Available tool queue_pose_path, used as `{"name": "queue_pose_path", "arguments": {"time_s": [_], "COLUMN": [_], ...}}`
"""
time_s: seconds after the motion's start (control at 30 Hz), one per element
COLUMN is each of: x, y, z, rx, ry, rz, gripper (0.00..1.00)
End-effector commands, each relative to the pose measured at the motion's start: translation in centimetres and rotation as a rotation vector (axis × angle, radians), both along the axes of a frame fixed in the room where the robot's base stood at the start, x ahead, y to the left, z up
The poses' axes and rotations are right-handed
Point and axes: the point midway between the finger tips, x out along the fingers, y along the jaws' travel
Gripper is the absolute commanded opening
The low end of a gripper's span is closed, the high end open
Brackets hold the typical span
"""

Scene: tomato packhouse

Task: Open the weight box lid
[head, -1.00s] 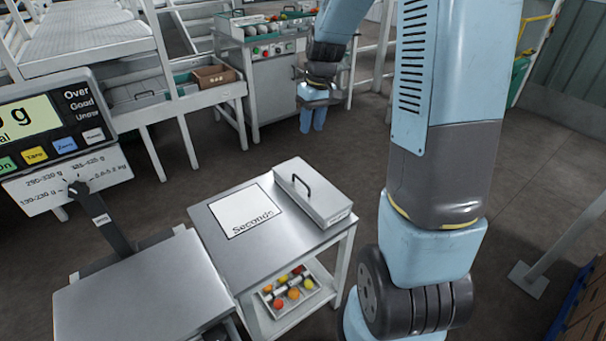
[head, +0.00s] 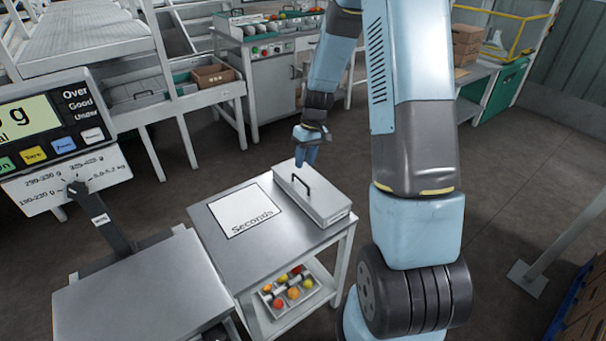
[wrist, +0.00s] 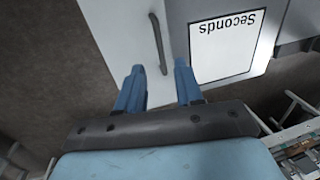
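The weight box (head: 318,196) is a flat grey metal box at the right end of the small steel table. Its lid (head: 309,182) is shut and has a black bar handle (head: 301,187). In the wrist view the handle (wrist: 158,44) lies ahead of my fingertips, in line with the space between them. My gripper (head: 306,157) is near the far end of the box, apparently above it. In the wrist view my gripper (wrist: 159,72) has its two blue fingers apart with nothing between them.
A white "Seconds" sheet (head: 243,211) lies on the table (head: 215,245) left of the box. A tray of tomatoes (head: 310,293) is on the shelf below. A scale (head: 145,290) with a display stands left. Floor behind the box is clear.

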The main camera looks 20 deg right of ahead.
Motion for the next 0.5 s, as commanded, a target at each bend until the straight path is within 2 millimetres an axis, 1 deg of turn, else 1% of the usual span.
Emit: {"name": "queue_pose_path", "arguments": {"time_s": [0.03,0.2,0.33,0.5], "x": [-0.1,-0.3,-0.4,-0.4], "y": [0.2,0.7,1.0,1.1], "z": [-1.0,-3.6,-4.8,-5.6], "rx": [0.001,0.001,0.0,0.0], "ry": [0.004,0.004,0.002,0.0], "rz": [0.001,0.001,0.0,0.0], "gripper": [0.36,0.36,0.36,0.36]}}
